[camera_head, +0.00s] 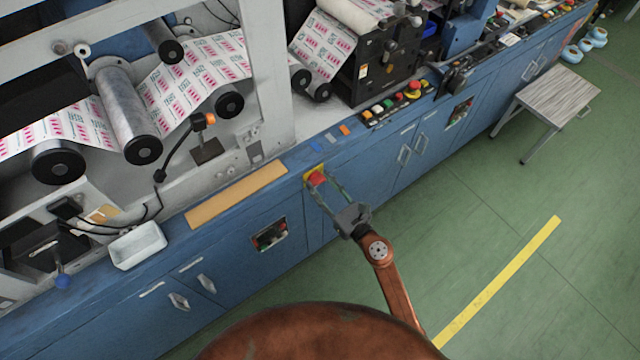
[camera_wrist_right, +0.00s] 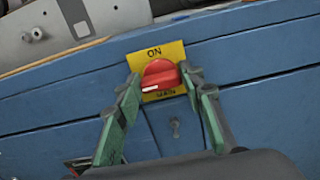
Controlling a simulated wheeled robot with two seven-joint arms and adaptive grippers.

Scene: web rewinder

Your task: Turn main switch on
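The main switch is a red rotary knob (camera_head: 317,179) on a yellow plate, on the front of the blue cabinet. In the right wrist view the red knob (camera_wrist_right: 160,75) sits on the yellow plate (camera_wrist_right: 172,52), which reads "ON" above and "MAIN" below. A pale mark shows at the knob's lower left. My right gripper (camera_head: 325,186) reaches the switch; its green fingers stand apart, one on each side of the knob, in the wrist view (camera_wrist_right: 160,82). Contact with the knob's sides cannot be told for certain. My left gripper is in neither view.
The blue cabinet (camera_head: 370,178) runs diagonally, with handles and a keyhole below the switch. A control panel with coloured buttons (camera_head: 400,98) is to the right. A white tray (camera_head: 138,246) sits left. A stool (camera_head: 560,95) stands right; green floor in front is clear.

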